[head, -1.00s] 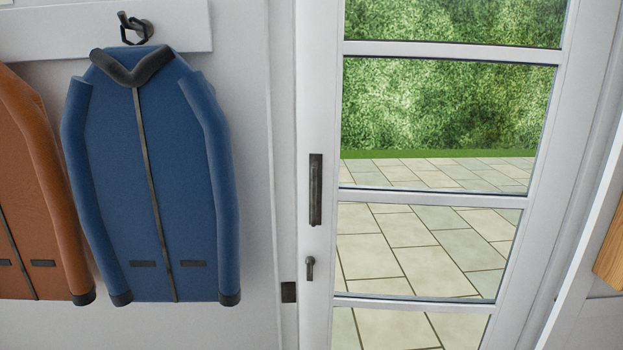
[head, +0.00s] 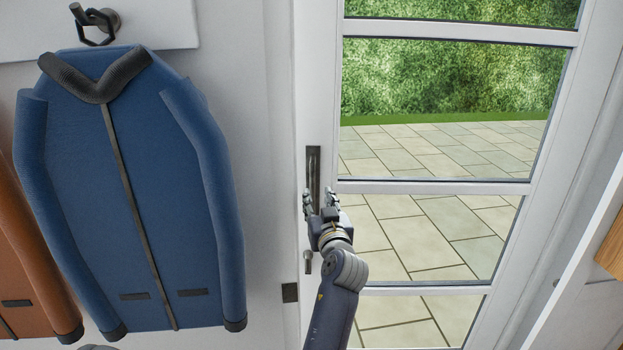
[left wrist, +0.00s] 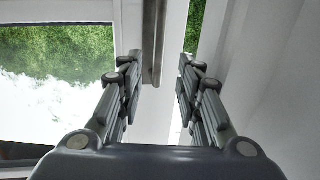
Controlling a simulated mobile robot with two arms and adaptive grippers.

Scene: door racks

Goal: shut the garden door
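The garden door (head: 430,187) is a white frame with glass panes, seen in the head view. It carries a dark upright handle (head: 314,163) on its left stile, with a small keyhole lever below. My left gripper (head: 320,200) is open at the lower part of this handle. In the left wrist view the two fingers (left wrist: 158,85) stand apart, with the handle (left wrist: 155,38) beyond and between them. Contact cannot be told. A narrow green strip shows past the stile's edge there, so the door appears slightly ajar. My right gripper is not in view.
A blue coat (head: 130,200) hangs from a hook (head: 93,24) left of the door, with a brown coat (head: 28,270) beside it. A dark plate (head: 290,292) sits on the jamb. Paving and hedge lie outside. A white-edged wooden piece stands at the right edge.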

